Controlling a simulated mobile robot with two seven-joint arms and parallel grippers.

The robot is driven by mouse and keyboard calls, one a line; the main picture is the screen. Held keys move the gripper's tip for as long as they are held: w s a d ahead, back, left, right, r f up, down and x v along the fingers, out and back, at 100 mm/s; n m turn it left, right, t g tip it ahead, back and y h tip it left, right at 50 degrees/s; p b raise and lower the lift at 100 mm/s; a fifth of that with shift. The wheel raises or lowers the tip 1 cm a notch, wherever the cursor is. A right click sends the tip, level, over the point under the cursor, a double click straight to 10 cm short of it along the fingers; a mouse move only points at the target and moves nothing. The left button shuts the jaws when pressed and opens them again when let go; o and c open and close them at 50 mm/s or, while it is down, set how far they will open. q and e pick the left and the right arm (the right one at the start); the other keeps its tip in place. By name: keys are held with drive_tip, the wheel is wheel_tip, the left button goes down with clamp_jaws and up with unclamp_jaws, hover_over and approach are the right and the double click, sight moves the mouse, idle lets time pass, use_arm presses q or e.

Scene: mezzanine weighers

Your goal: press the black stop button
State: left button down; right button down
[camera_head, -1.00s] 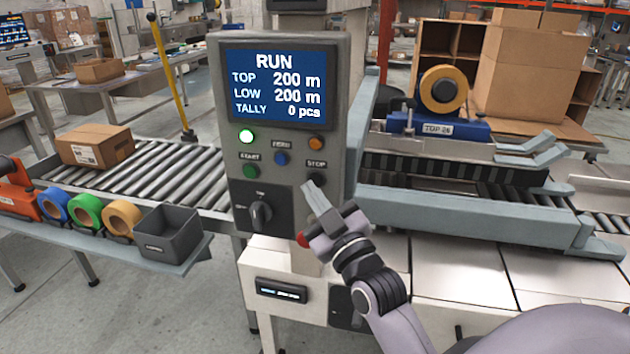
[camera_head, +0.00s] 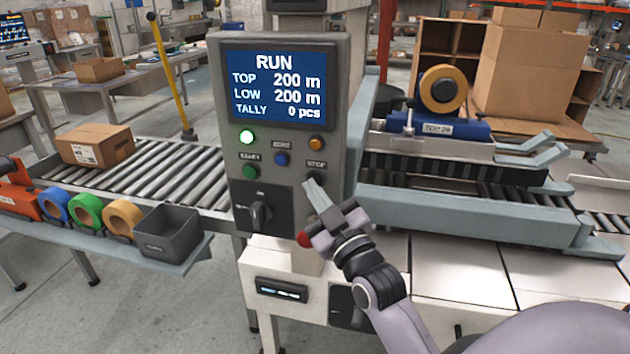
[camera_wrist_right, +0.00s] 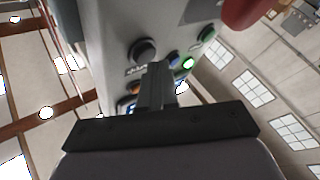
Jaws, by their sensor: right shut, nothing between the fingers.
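The screen (camera_head: 281,87) reads RUN. My left gripper is not in view.
A green start button (camera_head: 250,172), a blue button (camera_head: 281,159) and an orange one (camera_head: 316,144) are close by. A black rotary knob (camera_head: 260,213) sits lower left. A red button (camera_head: 304,240) is beside my right gripper. Grey rails (camera_head: 470,212) stand to the right.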

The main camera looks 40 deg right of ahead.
drive_tip(key=shift+w+d, duration=0.25)
drive_tip(key=shift+d, duration=0.1)
idle(0.4)
drive_tip(key=shift+s+a, duration=0.1)
drive_tip(key=shift+a, duration=0.05)
drive_tip(key=shift+s+a+p, duration=0.45)
drive_tip(key=shift+a, duration=0.1)
